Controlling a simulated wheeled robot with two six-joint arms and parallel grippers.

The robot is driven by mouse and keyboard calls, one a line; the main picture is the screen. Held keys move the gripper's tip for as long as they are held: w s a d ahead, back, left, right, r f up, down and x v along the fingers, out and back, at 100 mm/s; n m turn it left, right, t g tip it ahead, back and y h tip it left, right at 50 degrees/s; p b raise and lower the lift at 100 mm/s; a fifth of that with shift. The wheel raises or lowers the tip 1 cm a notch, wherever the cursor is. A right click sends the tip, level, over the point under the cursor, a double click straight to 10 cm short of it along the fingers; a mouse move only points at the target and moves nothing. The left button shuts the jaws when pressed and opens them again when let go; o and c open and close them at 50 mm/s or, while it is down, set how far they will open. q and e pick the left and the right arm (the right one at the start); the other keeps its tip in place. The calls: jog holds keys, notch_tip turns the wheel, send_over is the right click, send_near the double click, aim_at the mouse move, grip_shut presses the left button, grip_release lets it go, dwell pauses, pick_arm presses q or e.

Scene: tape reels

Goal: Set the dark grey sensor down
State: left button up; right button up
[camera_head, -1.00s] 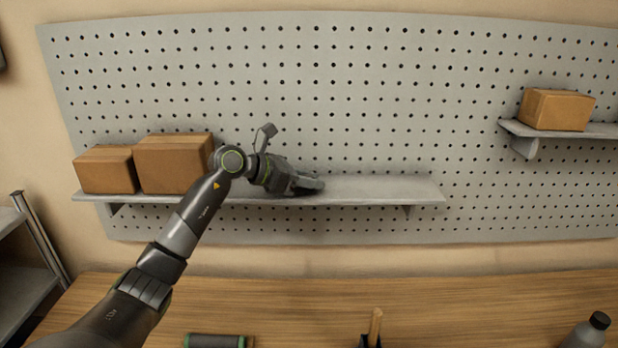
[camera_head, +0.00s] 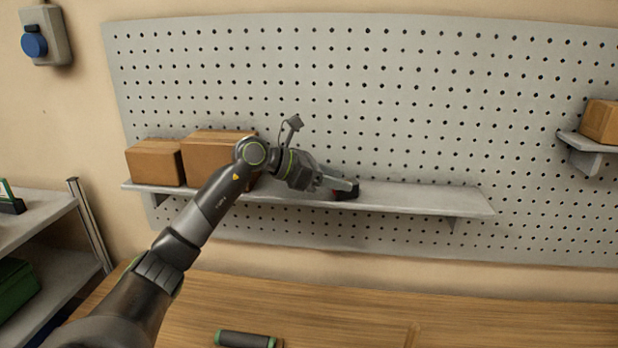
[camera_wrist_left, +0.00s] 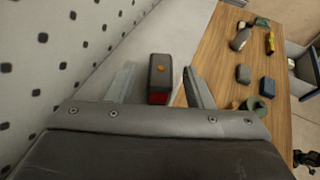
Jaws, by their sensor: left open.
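The dark grey sensor (camera_head: 347,193), a small block with a red face, is on the long wall shelf (camera_head: 430,199), right of the cardboard boxes. In the left wrist view the sensor (camera_wrist_left: 160,72) shows an orange dot on top and its red face toward the gripper. My left gripper (camera_head: 338,186) is at the shelf, reaching in from the left. In the left wrist view my left gripper (camera_wrist_left: 159,80) is open, with a finger on each side of the sensor and a gap visible on both sides. My right gripper is not in view.
Two cardboard boxes (camera_head: 155,164) (camera_head: 215,158) stand on the shelf's left end. The shelf is clear to the right of the sensor. A pegboard (camera_head: 400,100) is behind. Below is a wooden table (camera_head: 320,310) with a dark, green-ended cylinder (camera_head: 245,339).

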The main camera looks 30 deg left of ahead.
pick_arm(q)
jog(key=b+v, duration=0.3)
jog(key=v, duration=0.4)
jog(key=shift+r, duration=0.2)
jog(key=shift+s+f, duration=0.1)
jog(key=shift+s, duration=0.05)
